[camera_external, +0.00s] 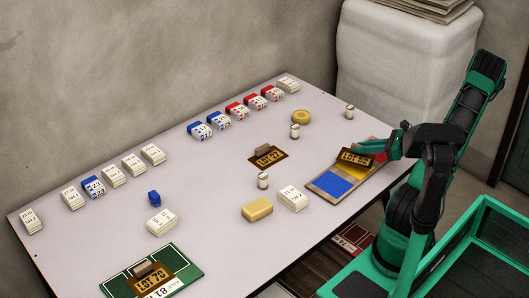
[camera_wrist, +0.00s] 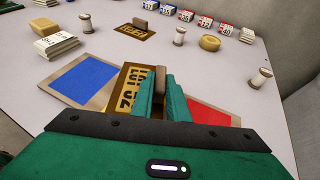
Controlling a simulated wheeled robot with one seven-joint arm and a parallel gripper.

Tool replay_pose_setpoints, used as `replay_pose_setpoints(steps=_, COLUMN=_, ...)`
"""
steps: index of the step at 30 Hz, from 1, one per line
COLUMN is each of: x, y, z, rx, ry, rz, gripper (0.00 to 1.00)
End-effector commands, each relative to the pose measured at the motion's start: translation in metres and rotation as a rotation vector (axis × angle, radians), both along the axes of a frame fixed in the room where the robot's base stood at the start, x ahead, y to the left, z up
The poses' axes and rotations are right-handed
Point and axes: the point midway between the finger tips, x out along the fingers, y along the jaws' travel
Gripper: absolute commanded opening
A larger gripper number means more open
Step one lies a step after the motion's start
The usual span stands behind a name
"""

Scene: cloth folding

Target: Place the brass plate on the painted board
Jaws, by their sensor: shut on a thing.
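The painted board (camera_external: 334,183) lies near the table's right front edge, with blue, yellow and red patches; its blue part (camera_wrist: 84,80) shows left in the wrist view. My gripper (camera_wrist: 159,88) is shut on the brown handle block of a brass plate (camera_wrist: 124,92) marked LOT 62. In the external view this plate (camera_external: 355,158) is over the board's middle, covering much of the yellow patch. Whether it touches the board or hovers just above, I cannot tell. My gripper (camera_external: 384,147) comes in from the right. Its fingers hide part of the plate and red patch.
A second brass plate (camera_external: 267,156) lies mid-table; another (camera_external: 150,281) sits on a green board (camera_external: 188,264) at the front left. A white spool (camera_external: 263,181), a yellow block (camera_external: 257,209) and a card stack (camera_external: 293,198) stand left of the painted board. Card stacks line the back.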

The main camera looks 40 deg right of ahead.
Motion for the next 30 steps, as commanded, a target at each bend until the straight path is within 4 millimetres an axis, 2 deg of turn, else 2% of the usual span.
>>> replay_pose_setpoints(steps=10, x=0.001, y=0.001, z=-0.033, rx=0.003, ry=-0.001, rz=0.0, gripper=0.0)
replay_pose_setpoints(steps=21, x=0.0, y=0.001, z=-0.037, rx=0.001, ry=-0.001, rz=0.001, gripper=0.0)
replay_pose_setpoints(steps=22, x=0.0, y=0.0, z=-0.037, rx=0.0, ry=0.0, rz=0.0, gripper=0.19)
replay_pose_setpoints(steps=24, x=0.0, y=0.0, z=-0.037, rx=0.0, ry=0.0, rz=0.0, gripper=0.33)
replay_pose_setpoints(steps=30, x=0.0, y=0.0, z=-0.037, rx=0.0, ry=0.0, rz=0.0, gripper=0.33)
